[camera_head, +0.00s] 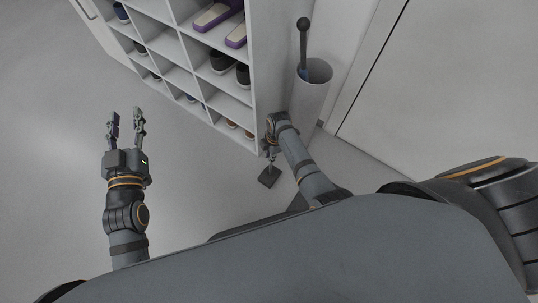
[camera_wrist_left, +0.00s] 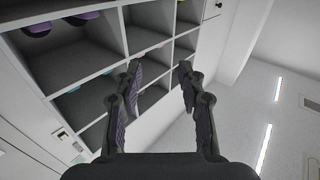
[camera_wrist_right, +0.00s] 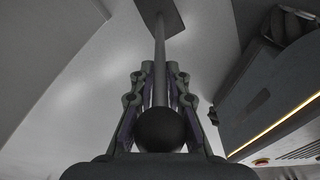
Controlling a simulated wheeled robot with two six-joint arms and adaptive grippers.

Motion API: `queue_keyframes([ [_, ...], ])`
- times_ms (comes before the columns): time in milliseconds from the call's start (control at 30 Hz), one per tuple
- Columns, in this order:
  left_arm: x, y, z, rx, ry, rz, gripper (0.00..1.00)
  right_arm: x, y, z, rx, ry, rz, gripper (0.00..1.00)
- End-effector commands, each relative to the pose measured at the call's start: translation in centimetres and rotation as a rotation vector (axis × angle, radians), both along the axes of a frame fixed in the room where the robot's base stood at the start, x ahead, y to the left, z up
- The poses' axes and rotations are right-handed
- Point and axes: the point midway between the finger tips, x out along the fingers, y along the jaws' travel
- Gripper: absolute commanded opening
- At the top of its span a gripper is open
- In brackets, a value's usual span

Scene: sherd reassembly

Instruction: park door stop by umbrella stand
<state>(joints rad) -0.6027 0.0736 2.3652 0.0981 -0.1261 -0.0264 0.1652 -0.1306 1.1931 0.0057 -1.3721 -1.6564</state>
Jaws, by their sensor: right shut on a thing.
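The door stop (camera_head: 269,177) has a dark square plate at the lower end of a thin rod. In the right wrist view its rod (camera_wrist_right: 159,52) runs between the fingers, with a round black knob (camera_wrist_right: 161,130) near the palm. My right gripper (camera_head: 270,150) is shut on the rod; it also shows in the right wrist view (camera_wrist_right: 159,75). I cannot tell whether the plate touches the floor. The umbrella stand (camera_head: 313,92) is a grey cylinder, upright beyond my right gripper, beside the shelf's end. My left gripper (camera_head: 126,118) is open and empty, left of the shelf; it also shows in the left wrist view (camera_wrist_left: 160,72).
A white shoe shelf (camera_head: 277,60) with several shoes stands left of the umbrella stand. A dark knobbed handle (camera_head: 303,42) sticks up from the stand. A pale wall or door panel (camera_head: 420,90) is to the right. Open floor (camera_head: 50,150) lies at left.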

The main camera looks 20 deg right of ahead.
Motion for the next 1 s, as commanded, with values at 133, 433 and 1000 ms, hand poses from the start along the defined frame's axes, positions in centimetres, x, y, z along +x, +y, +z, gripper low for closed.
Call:
queue_keyframes([
  [133,0.0,0.0,0.1,0.001,-0.013,0.0,0.4,0.1,0.0,-0.1,0.0,-0.002,0.0,0.0],
  [433,0.1,0.0,0.5,0.002,-0.029,0.001,0.4,0.0,0.0,-0.4,0.0,0.0,0.0,0.31],
  [1000,-0.4,-0.2,-2.3,0.016,0.102,-0.006,0.4,0.0,-0.1,0.6,0.0,0.0,0.0,0.38],
])
